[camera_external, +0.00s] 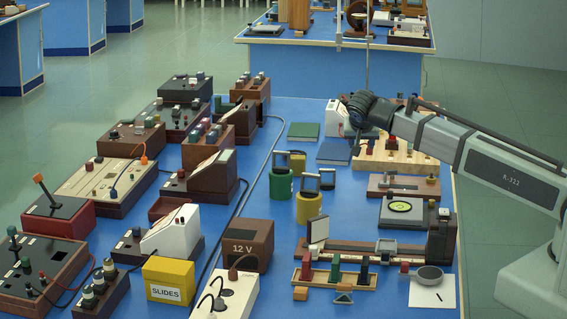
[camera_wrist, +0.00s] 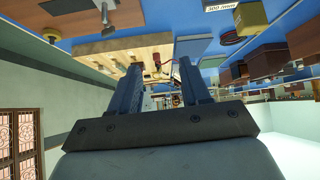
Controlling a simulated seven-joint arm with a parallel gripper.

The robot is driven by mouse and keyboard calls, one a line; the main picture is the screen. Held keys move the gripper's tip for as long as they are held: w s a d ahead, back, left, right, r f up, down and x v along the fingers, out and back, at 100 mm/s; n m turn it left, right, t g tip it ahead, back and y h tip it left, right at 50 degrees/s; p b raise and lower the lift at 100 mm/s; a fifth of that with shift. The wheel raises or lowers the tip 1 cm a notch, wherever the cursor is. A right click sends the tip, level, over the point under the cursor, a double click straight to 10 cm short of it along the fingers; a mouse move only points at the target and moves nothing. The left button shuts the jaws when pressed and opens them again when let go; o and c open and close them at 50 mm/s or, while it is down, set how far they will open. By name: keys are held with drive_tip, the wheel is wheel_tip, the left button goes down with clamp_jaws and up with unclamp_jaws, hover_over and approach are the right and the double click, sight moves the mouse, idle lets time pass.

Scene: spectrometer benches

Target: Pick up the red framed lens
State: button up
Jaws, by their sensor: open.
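A small upright red piece (camera_external: 307,267) stands at the left end of a wooden rack (camera_external: 330,281) at the front of the bench, beside a green piece (camera_external: 335,268) and a dark blue one (camera_external: 364,272). It may be the red framed lens; its frame is too small to make out. My gripper (camera_wrist: 160,78) is open in the wrist view, with nothing between its two fingers. In the external view my arm's dark end is over the far right of the bench, well behind the rack. The fingertips are not clear there.
A yellow cylinder (camera_external: 309,208) and a green cylinder (camera_external: 281,184) carry square frames mid-bench. A rail with a white screen (camera_external: 318,230) lies behind the rack. A 12 V box (camera_external: 247,246) stands to its left. A pegged wooden board (camera_external: 402,166) is below my arm.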

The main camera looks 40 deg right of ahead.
drive_tip(key=s+a+m+g+y, duration=0.1)
drive_tip(key=s+a+y, duration=0.1)
drive_tip(key=s+a, duration=0.7)
drive_tip(key=s+a+m+g+y, duration=0.1)
drive_tip(key=s+a, duration=0.5)
drive_tip(key=a, duration=0.6)
drive_tip(key=r+n+g+y, duration=0.1)
drive_tip(key=g+y, duration=0.2)
drive_tip(key=g, duration=0.1)
hover_over(307, 256)
drive_tip(key=f, duration=0.7)
drive_tip(key=shift+s+a+f, duration=0.25)
drive_tip(key=shift+a, duration=0.05)
drive_tip(key=shift+w+d+f, duration=0.1)
drive_tip(key=shift+d+f, duration=0.05)
drive_tip(key=shift+f, duration=1.2)
drive_tip(key=shift+w+d+f, duration=0.1)
drive_tip(key=shift+d+f, duration=0.05)
drive_tip(key=shift+f, duration=1.2)
clamp_jaws()
